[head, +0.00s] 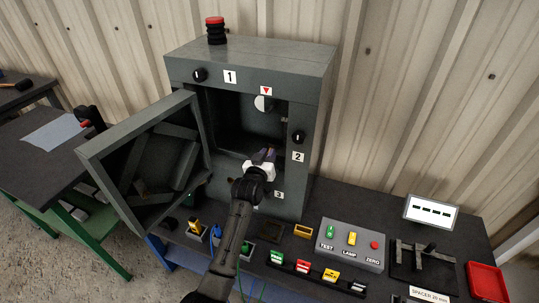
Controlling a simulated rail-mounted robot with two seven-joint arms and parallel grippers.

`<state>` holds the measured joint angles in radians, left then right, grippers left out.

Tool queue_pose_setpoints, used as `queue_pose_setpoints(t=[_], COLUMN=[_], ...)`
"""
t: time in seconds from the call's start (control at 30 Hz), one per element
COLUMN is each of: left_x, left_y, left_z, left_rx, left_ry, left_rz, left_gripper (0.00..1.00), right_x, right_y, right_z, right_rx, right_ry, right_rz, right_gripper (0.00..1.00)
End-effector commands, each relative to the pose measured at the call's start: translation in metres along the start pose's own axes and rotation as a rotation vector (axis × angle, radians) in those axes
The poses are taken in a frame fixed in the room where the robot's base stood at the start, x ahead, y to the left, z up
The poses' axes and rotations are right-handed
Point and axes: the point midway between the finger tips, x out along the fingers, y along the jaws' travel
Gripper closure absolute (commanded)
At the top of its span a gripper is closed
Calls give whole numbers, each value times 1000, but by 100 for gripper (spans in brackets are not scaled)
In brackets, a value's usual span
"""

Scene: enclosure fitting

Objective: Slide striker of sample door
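The grey enclosure (250,58) stands on the dark bench with its door (140,135) swung wide open to the left. I cannot clearly pick out the striker; a small light fitting (284,120) shows on the right inner edge of the opening, but I cannot tell if it is the striker. My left gripper (264,155) is at the lower right of the opening, in front of the enclosure's mouth. Its fingers point up and away, and they are too small to tell whether they are open or shut. My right gripper is not in view.
Black knobs (298,137) sit on the enclosure's front, and a red-topped button (215,24) stands on its roof. A control box (342,245), colored labelled blocks (303,267), a display (431,211) and a red tray (487,281) crowd the bench to the right. A side table (50,165) stands left.

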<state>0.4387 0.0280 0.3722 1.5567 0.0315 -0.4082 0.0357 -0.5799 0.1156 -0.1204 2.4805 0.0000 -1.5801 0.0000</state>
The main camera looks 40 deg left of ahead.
Motion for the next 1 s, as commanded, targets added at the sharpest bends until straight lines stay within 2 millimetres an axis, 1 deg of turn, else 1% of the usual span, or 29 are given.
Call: queue_pose_setpoints(t=[0.03, 0.2, 0.23, 0.47, 0.57, 0.67, 1.0], left_x=[0, 0, 0, -1, -7, -20, -87], left_y=[0, 0, 0, 1, 1, 1, 1], left_z=[0, 0, 0, 0, 0, 0, -2], left_rx=[0, 0, 0, 0, 0, 0, 0], left_ry=[0, 0, 0, 0, -1, -2, -2], left_rz=[0, 1, 1, 1, 1, 1, 0], left_gripper=[75, 59, 58, 58, 58, 58, 58], right_x=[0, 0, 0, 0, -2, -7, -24], right_y=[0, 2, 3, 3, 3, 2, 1], right_z=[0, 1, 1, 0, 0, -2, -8], right_rx=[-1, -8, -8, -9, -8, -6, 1], right_ry=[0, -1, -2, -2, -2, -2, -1], right_rz=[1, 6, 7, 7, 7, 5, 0], right_gripper=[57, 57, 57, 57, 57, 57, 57])
